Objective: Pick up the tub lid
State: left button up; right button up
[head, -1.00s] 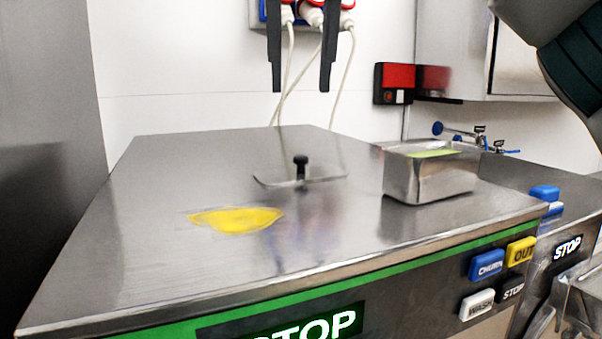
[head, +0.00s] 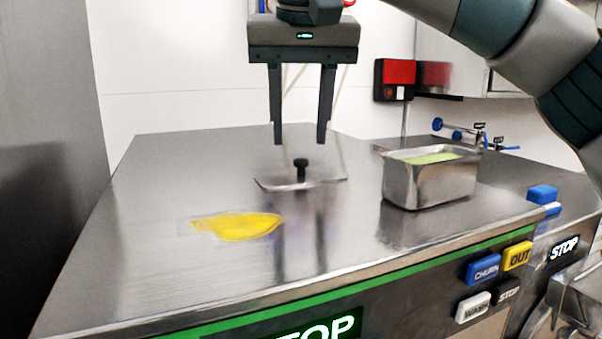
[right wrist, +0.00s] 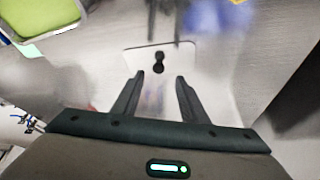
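The tub lid (head: 268,184) is a flat metal plate with an upright black knob (head: 301,169), lying on the steel machine top. It also shows in the right wrist view (right wrist: 137,62), with its knob (right wrist: 158,62) just beyond the fingertips and between their lines. My right gripper (head: 300,142) is open and empty, pointing down above the knob, apart from it. It also shows in the right wrist view (right wrist: 152,78). The metal tub (head: 430,186), with pale green contents, stands uncovered to the right of the lid. My left gripper is not in view.
A yellow patch (head: 240,226) lies on the machine top (head: 150,270), left of the lid. Buttons (head: 484,268) line the front panel. A red and black box (head: 394,79) is on the back wall. The top's front left is clear.

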aim_at(301, 159)
jog(key=shift+w+d+f+p, duration=0.1)
jog(key=shift+w+f+p, duration=0.15)
jog(key=shift+f+p, duration=0.4)
jog(key=shift+p+x, duration=0.45)
jog(key=shift+x, duration=0.65)
jog(key=shift+w+d+f, duration=0.1)
jog(key=shift+f, duration=0.5)
grip_shut()
